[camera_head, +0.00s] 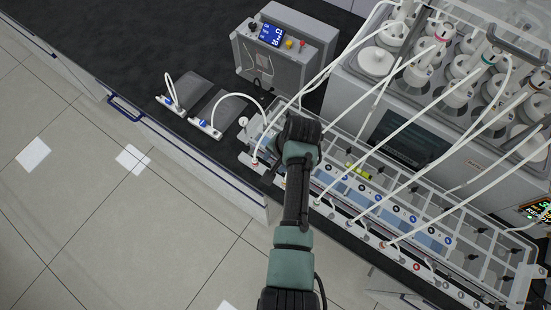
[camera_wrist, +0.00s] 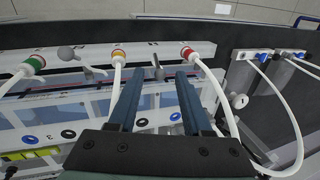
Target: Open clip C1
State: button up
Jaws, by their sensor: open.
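My gripper (camera_wrist: 160,74) is open, with its two dark blue fingers apart over the white rail. A small grey clip lever (camera_wrist: 157,66) shows between the fingertips, apart from both fingers as far as I can see. Other grey levers stand on the rail to the left, one round-headed (camera_wrist: 67,53) and one beside the yellow-ringed hose port (camera_wrist: 119,54). No C1 label is readable, so I cannot tell which lever carries that name. In the head view my arm (camera_head: 300,135) reaches over the left end of the rack (camera_head: 440,285) and hides the fingers and the clip.
White hoses cross the rack, with ports ringed green (camera_wrist: 36,62) and red (camera_wrist: 187,52) near my fingers. A looped hose (camera_wrist: 232,125) hangs right of them. A control box (camera_head: 275,50), two grey pads with hoses (camera_head: 185,92) and the reactor unit (camera_head: 400,125) stand nearby.

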grip_shut()
